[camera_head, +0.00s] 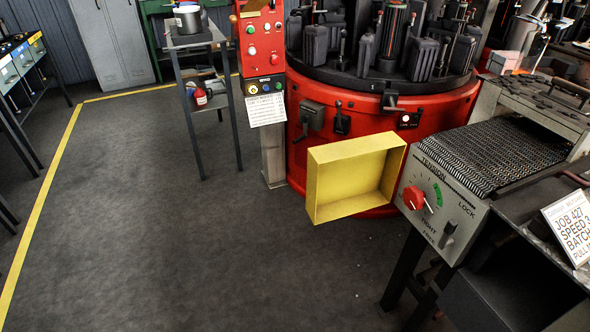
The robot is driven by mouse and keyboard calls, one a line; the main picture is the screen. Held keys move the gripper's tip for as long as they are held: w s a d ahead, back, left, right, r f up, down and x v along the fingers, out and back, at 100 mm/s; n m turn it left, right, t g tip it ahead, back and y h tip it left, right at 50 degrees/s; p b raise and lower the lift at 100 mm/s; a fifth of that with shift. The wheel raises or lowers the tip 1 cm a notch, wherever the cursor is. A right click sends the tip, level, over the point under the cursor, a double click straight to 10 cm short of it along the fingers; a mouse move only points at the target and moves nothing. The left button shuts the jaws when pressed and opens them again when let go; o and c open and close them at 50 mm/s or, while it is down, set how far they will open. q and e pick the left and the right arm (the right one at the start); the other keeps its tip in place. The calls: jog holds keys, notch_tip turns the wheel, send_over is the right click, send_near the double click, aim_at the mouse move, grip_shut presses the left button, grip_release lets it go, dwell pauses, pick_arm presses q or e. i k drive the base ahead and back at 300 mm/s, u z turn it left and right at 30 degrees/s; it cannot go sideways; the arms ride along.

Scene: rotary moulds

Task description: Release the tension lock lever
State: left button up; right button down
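The tension box (438,207) is a grey panel at the right, on the front end of the mesh conveyor. It carries the words TENSION, LOCK, TIGHT and FREE. A red knob (414,198) with a pale pointer sits on its left part, beside a green scale. A small dark lever (447,233) with a lighter tip stands in a slot low on the panel, near the word FREE; I cannot tell its exact position. Neither of my grippers is in view.
A yellow open tray (328,203) juts out left of the panel, in front of the red rotary machine (400,116). The mesh belt (500,151) runs behind the panel. A white job sign (570,228) stands at the right edge. The grey floor (180,240) at the left is clear.

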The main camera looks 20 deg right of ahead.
aim_at(445, 241)
jog(key=u, duration=0.45)
jog(key=i, duration=2.7)
jog(key=z, duration=4)
jog(key=i, duration=0.5)
jog(key=u, duration=0.15)
